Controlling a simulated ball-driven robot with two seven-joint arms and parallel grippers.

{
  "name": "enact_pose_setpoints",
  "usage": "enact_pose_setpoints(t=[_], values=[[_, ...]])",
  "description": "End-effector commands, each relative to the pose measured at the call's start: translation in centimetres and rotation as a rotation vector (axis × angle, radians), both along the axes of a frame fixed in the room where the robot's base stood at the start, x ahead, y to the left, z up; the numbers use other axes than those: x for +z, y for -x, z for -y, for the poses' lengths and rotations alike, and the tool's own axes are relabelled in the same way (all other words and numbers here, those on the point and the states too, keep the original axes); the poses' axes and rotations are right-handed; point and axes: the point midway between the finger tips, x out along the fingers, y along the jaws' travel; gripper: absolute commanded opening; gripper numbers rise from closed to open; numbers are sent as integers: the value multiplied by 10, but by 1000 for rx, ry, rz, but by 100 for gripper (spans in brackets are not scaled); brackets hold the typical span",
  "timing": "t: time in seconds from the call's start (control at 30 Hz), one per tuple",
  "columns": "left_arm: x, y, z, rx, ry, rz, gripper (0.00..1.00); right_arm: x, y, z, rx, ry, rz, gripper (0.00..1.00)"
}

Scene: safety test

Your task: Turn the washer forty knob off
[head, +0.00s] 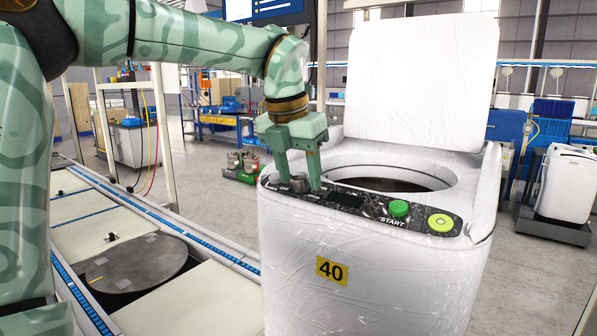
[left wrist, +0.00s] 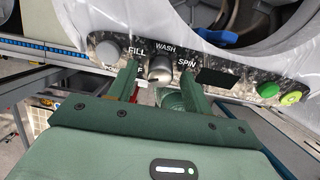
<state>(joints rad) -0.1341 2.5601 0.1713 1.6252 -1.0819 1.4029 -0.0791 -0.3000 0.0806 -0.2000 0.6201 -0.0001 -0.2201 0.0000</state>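The white, plastic-wrapped washer (head: 345,270) carries a yellow label "40" (head: 332,270) on its front. Its dark control panel (head: 372,205) has a grey metal knob (head: 296,184) at the left end. My left gripper (head: 299,184) reaches down to the panel with one finger on each side of the knob. In the left wrist view the knob (left wrist: 160,67) sits between the fingertips (left wrist: 158,70), with a gap on both sides, so the gripper is open. FILL, WASH and SPIN are printed around the knob. Its pointer is not clear. My right gripper is not in view.
A green START button (head: 399,208) and a yellow-green button (head: 441,223) are on the panel's right. The washer's lid (head: 422,80) stands open behind the round drum opening. A conveyor line (head: 195,225) runs on the left. Another white machine (head: 566,185) stands far right.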

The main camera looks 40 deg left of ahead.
Motion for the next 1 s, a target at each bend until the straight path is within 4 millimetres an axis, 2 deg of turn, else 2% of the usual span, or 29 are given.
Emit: enact_pose_setpoints(t=[0.13, 0.23, 0.37, 0.5, 0.7, 0.83, 1.0], values=[[3, 1, 0, 0, 0, 0, 50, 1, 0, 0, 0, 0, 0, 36], [14, 3, 0, 0, 0, 2, 50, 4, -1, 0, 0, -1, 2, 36], [43, 10, 1, 1, 1, 5, 50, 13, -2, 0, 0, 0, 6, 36], [83, 21, 2, 1, 1, 5, 50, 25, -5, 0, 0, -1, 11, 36], [130, 33, 4, 0, 1, 3, 50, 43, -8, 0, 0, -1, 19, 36], [149, 39, 4, 0, 1, 1, 50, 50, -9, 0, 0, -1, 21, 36], [158, 41, 4, 0, 0, 0, 50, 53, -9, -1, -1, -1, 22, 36]])
